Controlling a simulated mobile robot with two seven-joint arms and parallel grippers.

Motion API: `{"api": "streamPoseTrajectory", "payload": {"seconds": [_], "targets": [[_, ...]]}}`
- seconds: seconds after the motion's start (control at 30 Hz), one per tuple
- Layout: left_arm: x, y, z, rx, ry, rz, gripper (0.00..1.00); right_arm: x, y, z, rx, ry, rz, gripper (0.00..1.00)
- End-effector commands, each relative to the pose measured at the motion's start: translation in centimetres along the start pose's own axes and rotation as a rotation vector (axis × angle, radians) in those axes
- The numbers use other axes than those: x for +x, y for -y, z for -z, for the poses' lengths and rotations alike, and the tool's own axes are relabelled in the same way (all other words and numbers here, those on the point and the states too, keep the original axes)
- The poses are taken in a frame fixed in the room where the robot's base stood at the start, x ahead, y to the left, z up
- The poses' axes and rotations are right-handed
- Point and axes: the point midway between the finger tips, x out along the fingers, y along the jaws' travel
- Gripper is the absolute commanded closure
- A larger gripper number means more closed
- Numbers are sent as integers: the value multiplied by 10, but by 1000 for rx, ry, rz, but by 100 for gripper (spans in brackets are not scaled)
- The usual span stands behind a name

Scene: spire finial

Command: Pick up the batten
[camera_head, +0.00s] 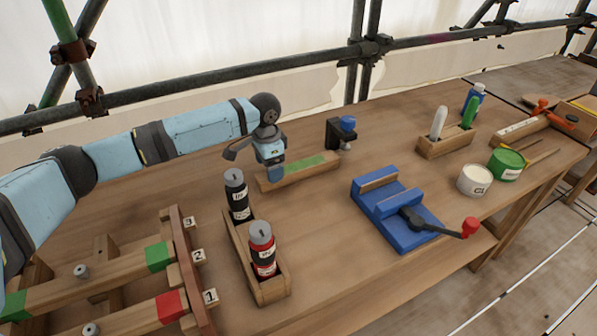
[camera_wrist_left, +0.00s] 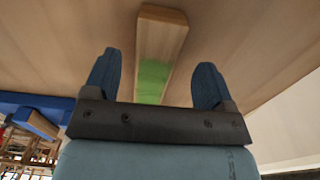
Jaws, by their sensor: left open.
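The batten (camera_head: 325,169) is a pale wooden bar with a green band on its top, lying on the workbench at the middle of the head view. In the left wrist view the batten (camera_wrist_left: 162,38) runs away from me, its green part nearest. My left gripper (camera_head: 276,173) is at the batten's left part in the head view. In the wrist view its open fingers (camera_wrist_left: 157,68) stand on either side of the batten, with gaps on both sides. The batten's near end is hidden behind the gripper body. My right gripper is out of view.
A wooden tray (camera_head: 247,262) with black and red bottles stands in front. A rack (camera_head: 190,275) with green- and red-marked bars is at lower left. A blue vise (camera_head: 400,215) is to the right, and a black clamp (camera_head: 341,134) stands behind the batten. Scaffold tubes (camera_head: 230,73) cross behind.

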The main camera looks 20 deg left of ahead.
Motion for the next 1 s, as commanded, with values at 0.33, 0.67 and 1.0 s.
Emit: {"api": "streamPoseTrajectory", "payload": {"seconds": [0.33,0.67,1.0], "targets": [[43,-3,0,0,2,1,22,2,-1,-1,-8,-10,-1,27],[42,-3,0,1,1,0,59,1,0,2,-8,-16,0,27],[41,-3,1,1,0,1,86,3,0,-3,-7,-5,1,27]]}}
